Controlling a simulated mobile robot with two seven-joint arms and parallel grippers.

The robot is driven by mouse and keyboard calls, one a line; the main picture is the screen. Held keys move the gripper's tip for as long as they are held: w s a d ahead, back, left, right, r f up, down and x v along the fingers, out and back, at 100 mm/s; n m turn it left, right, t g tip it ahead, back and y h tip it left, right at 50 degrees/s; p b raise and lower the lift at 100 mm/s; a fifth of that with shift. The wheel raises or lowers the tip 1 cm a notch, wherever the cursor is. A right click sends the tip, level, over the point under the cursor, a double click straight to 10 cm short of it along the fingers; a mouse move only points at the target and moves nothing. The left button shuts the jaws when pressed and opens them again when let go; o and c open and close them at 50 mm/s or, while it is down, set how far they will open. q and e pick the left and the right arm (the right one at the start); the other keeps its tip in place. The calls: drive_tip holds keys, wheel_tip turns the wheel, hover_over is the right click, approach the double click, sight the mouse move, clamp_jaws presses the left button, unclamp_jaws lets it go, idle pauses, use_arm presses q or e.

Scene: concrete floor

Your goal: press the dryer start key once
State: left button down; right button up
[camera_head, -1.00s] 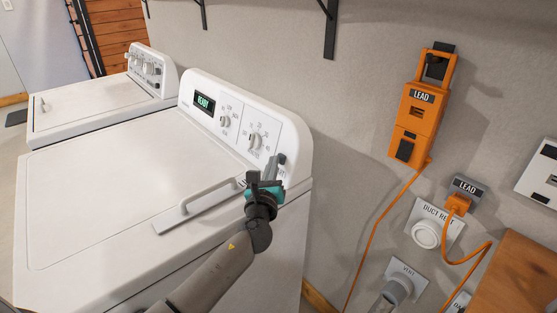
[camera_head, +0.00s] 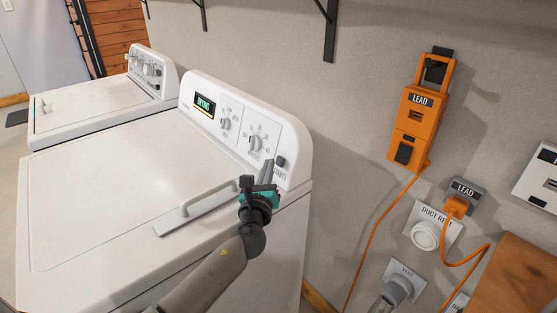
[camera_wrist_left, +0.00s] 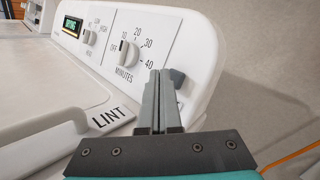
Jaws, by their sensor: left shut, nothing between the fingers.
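The white dryer (camera_head: 120,170) has a control panel at its back right. The start key (camera_head: 281,162), a dark grey button, sits at the panel's right end above a "START" label; it also shows in the wrist view (camera_wrist_left: 177,78), partly behind my fingers. The panel display (camera_head: 204,104) is lit, with text that looks like "DRYING". My left gripper (camera_head: 267,172) is shut and empty, its fingertips just left of and below the key. They look apart from it in the head view. In the wrist view the fingertips (camera_wrist_left: 159,76) overlap the key's left side.
A second white machine (camera_head: 95,105) stands at the left. An orange "LEAD" box (camera_head: 418,120) with a cable hangs on the wall at right. A wooden surface (camera_head: 515,285) is at lower right.

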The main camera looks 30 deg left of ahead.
use_arm(q)
drive_tip(key=shift+s+a+r+p, duration=0.2)
drive_tip(key=shift+s+p, duration=0.05)
drive_tip(key=shift+s, duration=0.2)
drive_tip(key=shift+s+a+r+p, duration=0.2)
drive_tip(key=shift+s+p, duration=0.1)
drive_tip(key=shift+s, duration=0.2)
drive_tip(key=shift+s+a+r+p, duration=0.15)
drive_tip(key=shift+s+a+p, duration=0.1)
drive_tip(key=shift+s, duration=0.2)
drive_tip(key=shift+s+a+r+p, duration=0.1)
drive_tip(key=shift+s+a+p, duration=0.05)
drive_tip(key=shift+s, duration=0.25)
drive_tip(key=shift+s+a+r+p, duration=0.1)
drive_tip(key=shift+s+a+p, duration=0.05)
drive_tip(key=shift+s, duration=0.25)
